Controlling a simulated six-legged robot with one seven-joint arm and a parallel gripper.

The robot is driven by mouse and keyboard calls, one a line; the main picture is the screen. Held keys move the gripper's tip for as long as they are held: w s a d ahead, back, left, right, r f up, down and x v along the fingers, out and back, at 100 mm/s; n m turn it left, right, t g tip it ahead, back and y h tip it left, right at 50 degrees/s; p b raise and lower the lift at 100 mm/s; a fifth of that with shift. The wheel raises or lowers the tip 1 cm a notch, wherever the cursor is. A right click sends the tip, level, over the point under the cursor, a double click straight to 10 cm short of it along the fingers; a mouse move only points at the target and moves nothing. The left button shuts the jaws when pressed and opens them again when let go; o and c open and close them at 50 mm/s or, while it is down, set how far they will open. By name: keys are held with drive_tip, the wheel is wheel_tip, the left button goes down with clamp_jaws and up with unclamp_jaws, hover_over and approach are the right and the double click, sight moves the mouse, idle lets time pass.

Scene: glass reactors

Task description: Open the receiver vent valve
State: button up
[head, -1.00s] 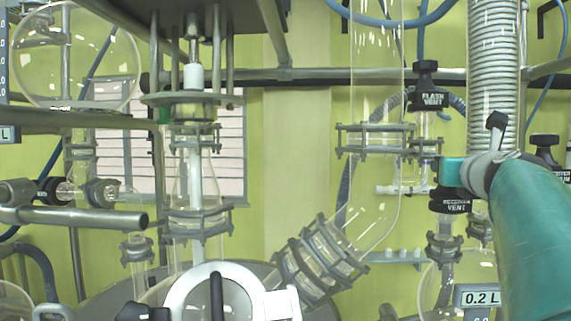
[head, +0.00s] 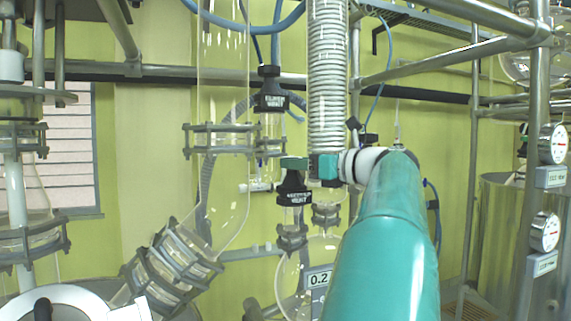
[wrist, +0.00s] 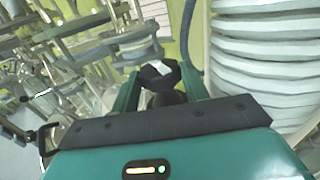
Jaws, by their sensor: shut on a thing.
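The receiver vent valve (head: 293,190) is a black valve with white lettering on a glass neck above the receiver flask (head: 292,285). My gripper (head: 296,164), with teal fingers, reaches in from the right at the valve's top. In the wrist view my gripper (wrist: 160,88) has one finger on each side of the black knob (wrist: 158,74), which bears a pale mark. The gripper is shut on this knob. In the head view the fingers hide most of the knob, so I cannot tell how far it is turned.
The similar black flash vent valve (head: 270,95) stands above and left. Steel rails and gauges (head: 552,143) are at the right.

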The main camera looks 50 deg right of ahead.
drive_tip(key=shift+d+f+n+y, duration=0.1)
drive_tip(key=shift+f+n+y, duration=0.1)
drive_tip(key=shift+n+y, duration=0.15)
drive_tip(key=o, duration=0.8)
drive_tip(key=shift+w, duration=0.1)
drive_tip(key=shift+o, duration=1)
drive_tip(key=shift+r, duration=0.1)
drive_tip(key=shift+r, duration=0.1)
